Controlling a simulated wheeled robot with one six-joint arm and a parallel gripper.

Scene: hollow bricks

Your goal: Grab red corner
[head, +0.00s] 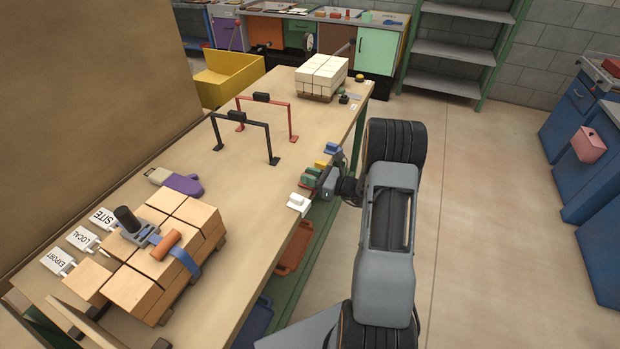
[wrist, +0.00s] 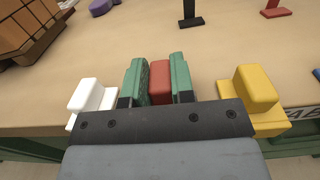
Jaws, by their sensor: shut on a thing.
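The red corner (wrist: 159,84) is a small block in the wrist view, between the two green fingers of my gripper (wrist: 158,76). A finger presses on each side of it, so the gripper is shut on it. The fingers and dark gripper body hide its lower part, and I cannot tell whether it touches the table. In the head view my gripper (head: 314,176) is at the table's right edge, and the red corner is mostly hidden there.
A white corner (wrist: 87,95) is left of the gripper and a yellow corner (wrist: 254,88) right. A blue corner (head: 333,148) lies farther along the table edge. Black (head: 242,121) and red (head: 264,98) frames stand behind. A strapped brick stack (head: 150,262) is at near left.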

